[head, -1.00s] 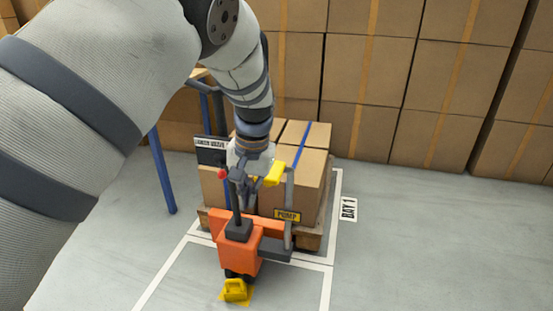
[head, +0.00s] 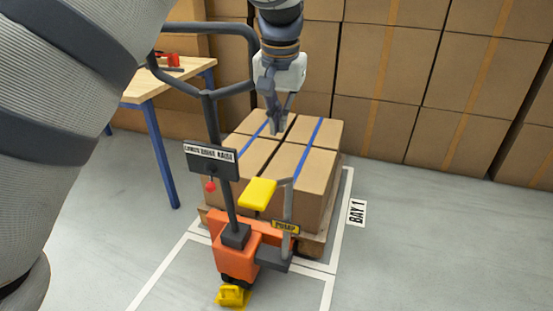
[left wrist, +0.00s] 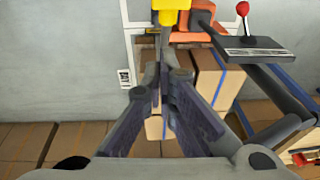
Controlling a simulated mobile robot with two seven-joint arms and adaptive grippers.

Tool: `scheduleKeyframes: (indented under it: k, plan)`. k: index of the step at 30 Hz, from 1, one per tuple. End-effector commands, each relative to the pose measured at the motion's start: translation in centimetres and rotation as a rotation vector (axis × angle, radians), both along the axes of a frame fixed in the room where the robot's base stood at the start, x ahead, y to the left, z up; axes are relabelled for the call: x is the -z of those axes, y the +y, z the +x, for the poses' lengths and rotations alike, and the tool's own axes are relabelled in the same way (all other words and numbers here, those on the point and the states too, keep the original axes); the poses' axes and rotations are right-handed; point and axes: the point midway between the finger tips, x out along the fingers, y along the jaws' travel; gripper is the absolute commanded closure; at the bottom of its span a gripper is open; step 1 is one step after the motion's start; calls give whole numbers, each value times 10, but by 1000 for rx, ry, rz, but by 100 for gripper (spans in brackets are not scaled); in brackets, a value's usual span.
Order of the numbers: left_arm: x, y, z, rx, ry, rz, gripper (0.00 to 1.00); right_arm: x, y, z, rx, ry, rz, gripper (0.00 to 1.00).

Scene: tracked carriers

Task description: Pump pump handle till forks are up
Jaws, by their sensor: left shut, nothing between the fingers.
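The pallet jack has an orange body (head: 236,250) and a tall dark tiller with a "lower drive raise" plate (head: 211,161) and a red-knobbed lever (head: 210,186). The pump handle (head: 258,193) has a yellow grip on a grey arm marked "PUMP", standing raised beside the tiller. Its yellow grip also shows at the top of the left wrist view (left wrist: 172,8). My left gripper (head: 278,130) is shut and empty, above and behind the grip in the head view, in front of the boxes. The forks are hidden by the load. My right gripper is out of view.
Strapped cartons (head: 311,165) stand on a wooden pallet (head: 315,244) in the marked bay. A wooden table (head: 160,82) with blue legs stands at left. Stacked boxes (head: 380,70) line the back. The right floor is clear.

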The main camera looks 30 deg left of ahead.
Motion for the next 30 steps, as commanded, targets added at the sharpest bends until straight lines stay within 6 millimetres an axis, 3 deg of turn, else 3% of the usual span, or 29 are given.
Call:
scheduleKeyframes:
  k: [15, 22, 30]
  plan:
    - [104, 11, 14, -2, 7, 0, 100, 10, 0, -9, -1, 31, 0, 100]
    - [128, 15, 5, -1, 0, -1, 100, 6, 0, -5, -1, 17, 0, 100]
    - [133, 16, 4, -1, -1, 0, 100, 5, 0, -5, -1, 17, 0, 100]
